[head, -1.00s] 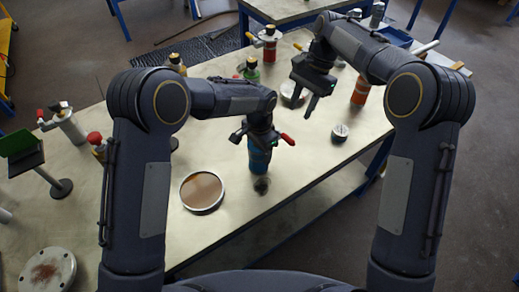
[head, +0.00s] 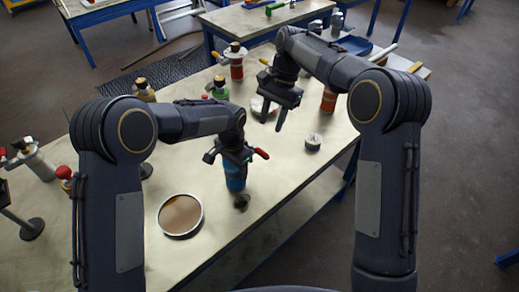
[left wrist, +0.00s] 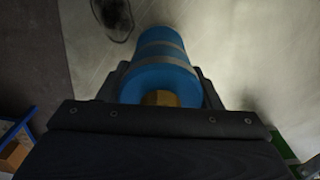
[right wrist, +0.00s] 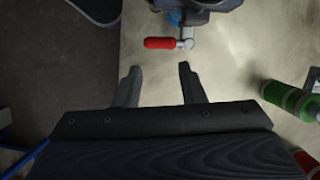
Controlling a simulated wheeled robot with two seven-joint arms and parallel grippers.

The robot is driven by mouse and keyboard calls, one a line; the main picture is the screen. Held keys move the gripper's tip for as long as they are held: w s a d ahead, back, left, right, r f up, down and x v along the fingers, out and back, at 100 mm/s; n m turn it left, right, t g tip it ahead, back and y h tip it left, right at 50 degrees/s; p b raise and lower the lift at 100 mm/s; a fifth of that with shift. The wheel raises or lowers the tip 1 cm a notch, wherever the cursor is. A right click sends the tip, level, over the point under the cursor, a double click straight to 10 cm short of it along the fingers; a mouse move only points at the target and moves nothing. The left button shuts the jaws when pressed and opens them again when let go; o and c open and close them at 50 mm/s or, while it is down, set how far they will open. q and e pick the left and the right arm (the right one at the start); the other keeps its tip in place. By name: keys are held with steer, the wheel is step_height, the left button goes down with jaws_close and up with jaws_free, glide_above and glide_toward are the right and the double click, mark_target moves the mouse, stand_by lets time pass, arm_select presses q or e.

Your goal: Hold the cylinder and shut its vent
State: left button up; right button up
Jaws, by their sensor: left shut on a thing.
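The blue cylinder (head: 236,182) is upright at the middle of the table, with grey bands in the left wrist view (left wrist: 162,78). My left gripper (head: 236,166) is shut around its upper part. I cannot tell whether its base touches the table. A red vent lever (head: 261,153) sticks out to the right at its top. In the right wrist view the lever (right wrist: 160,43) points left from a grey fitting, beyond the fingertips. My right gripper (head: 273,117) is open and empty, apart from the lever and above and right of it; its spread fingers (right wrist: 158,74) show in the right wrist view.
A round brown-topped dish (head: 181,216) lies left of the blue cylinder, and a dark round spot (head: 241,203) is by its base. A small round tin (head: 313,142) stands to the right.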

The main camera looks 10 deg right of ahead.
steer(key=shift+o, duration=0.2)
steer(key=shift+o, duration=0.2)
steer(key=shift+s, duration=0.1)
steer(key=s+f+m+g+y, duration=0.1)
steer(key=s+f+g+y, duration=0.2)
steer(key=s+f+y, duration=0.3)
steer(key=m+t+y, duration=0.2)
steer(key=m+t, duration=1.8)
steer(key=m, duration=0.1)
glide_toward(269, 159)
steer(key=x, duration=1.2)
steer(key=shift+w+a, duration=0.15)
steer(key=shift+a, duration=0.05)
steer(key=shift+c, duration=0.2)
